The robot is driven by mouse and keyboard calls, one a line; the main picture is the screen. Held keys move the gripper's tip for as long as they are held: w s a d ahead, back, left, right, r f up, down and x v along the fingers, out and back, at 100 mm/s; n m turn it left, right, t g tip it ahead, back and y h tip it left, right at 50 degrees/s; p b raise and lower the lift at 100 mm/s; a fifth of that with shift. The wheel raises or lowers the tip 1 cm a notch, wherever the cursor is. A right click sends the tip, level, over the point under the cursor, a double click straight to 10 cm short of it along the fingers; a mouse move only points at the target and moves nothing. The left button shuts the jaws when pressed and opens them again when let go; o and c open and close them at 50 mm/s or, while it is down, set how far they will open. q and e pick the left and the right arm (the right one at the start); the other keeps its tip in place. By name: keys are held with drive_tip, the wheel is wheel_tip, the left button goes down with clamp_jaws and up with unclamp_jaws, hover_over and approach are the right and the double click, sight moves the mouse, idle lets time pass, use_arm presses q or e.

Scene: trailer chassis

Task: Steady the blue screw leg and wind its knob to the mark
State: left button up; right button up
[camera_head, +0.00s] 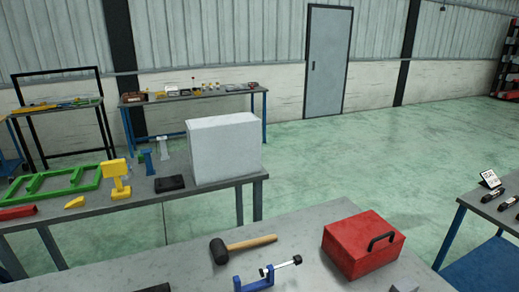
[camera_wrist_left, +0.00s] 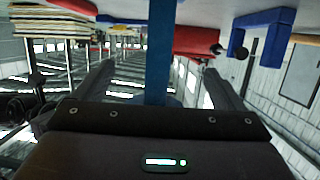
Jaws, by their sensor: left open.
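A blue piece with a metal screw and a dark knob (camera_head: 265,277) lies on the near grey table in the head view, its lower part close to the picture's bottom edge. A small blue upright post (camera_head: 147,162) stands on the middle table. I cannot tell which is the screw leg, and I see no mark. My left gripper (camera_wrist_left: 158,68) is open in the left wrist view. A blue vertical bar (camera_wrist_left: 160,40) shows between its fingers; I cannot tell how far away it is or whether it is touched. Neither gripper shows in the head view.
The near table (camera_head: 190,276) also holds a black mallet (camera_head: 219,250) with a wooden handle and a red toolbox (camera_head: 358,251). The middle table carries a pale box (camera_head: 225,150), a green frame (camera_head: 50,183) and a yellow piece (camera_head: 116,177). Open green floor lies behind the toolbox.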

use_arm(q)
drive_tip(key=v, duration=1)
drive_tip(key=shift+a, duration=0.15)
drive_tip(key=shift+s, duration=0.1)
